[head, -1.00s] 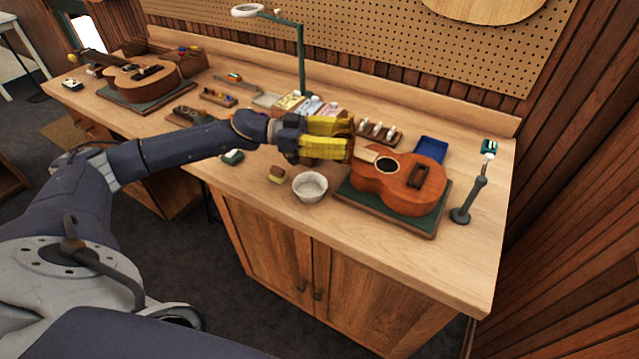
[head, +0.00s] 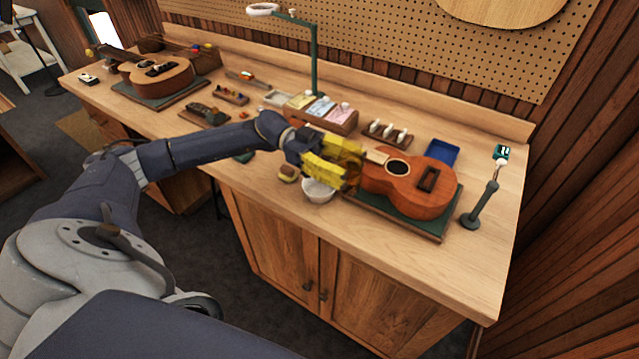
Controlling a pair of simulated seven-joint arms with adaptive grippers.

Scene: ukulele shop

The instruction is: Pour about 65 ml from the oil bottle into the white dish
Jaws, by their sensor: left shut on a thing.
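The white dish (head: 318,193) stands on the bench near its front edge, left of the ukulele, its upper part hidden by my gripper. My left gripper (head: 343,168) has yellow fingers and is shut just above and behind the dish in this view, pointing right and tilted downward. The oil bottle is the thing in its grip, but the fingers hide almost all of it. I cannot make out its tilt, its mouth or any flow of oil. The dish's contents are hidden. My right gripper is out of view.
A ukulele (head: 411,184) lies on a green mat (head: 398,216) close to the gripper's right. Behind are a card box (head: 325,116), a rack of white pegs (head: 388,133) and a blue tray (head: 440,153). A stand (head: 478,205) is at right.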

